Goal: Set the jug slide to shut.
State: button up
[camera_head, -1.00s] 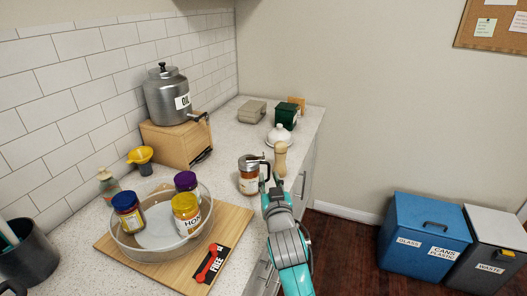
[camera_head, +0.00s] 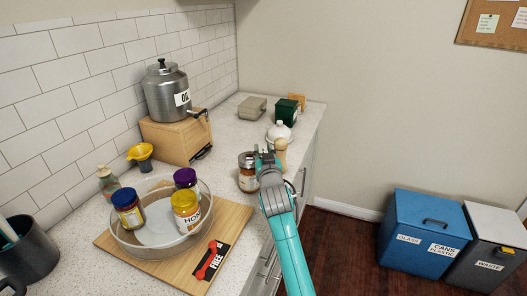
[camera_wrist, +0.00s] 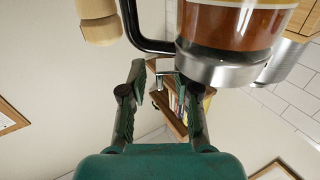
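The jug (camera_head: 247,178) is a small clear vessel with brown contents and a metal top. It stands upright on the counter, and my gripper (camera_head: 266,157) is at its right side near the top, partly covering it. In the wrist view the jug (camera_wrist: 235,32) appears upside down at the upper right, with its metal top (camera_wrist: 225,68) lowest and a black handle (camera_wrist: 136,32) to its left. My gripper (camera_wrist: 160,78) has its fingers apart with nothing between them, just below the handle and top in that picture. The slide's position cannot be made out.
A wooden pepper mill (camera_head: 281,150) stands close behind my gripper; a white domed dish (camera_head: 279,131) is beyond it. A glass bowl (camera_head: 125,240) with several jars sits on a wooden board (camera_head: 232,222) in front. An oil urn (camera_head: 166,95) stands on a wooden box (camera_head: 170,140) at left.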

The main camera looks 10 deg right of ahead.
jog(key=shift+w, duration=0.1)
grip_shut()
jog(key=shift+a, duration=0.1)
jog(key=shift+w+a, duration=0.15)
jog(key=shift+a, duration=1.05)
grip_release()
jog(key=s+a, duration=0.1)
jog(key=s, duration=1.1)
jog(key=shift+s+a, duration=0.1)
jog(key=shift+a, duration=0.05)
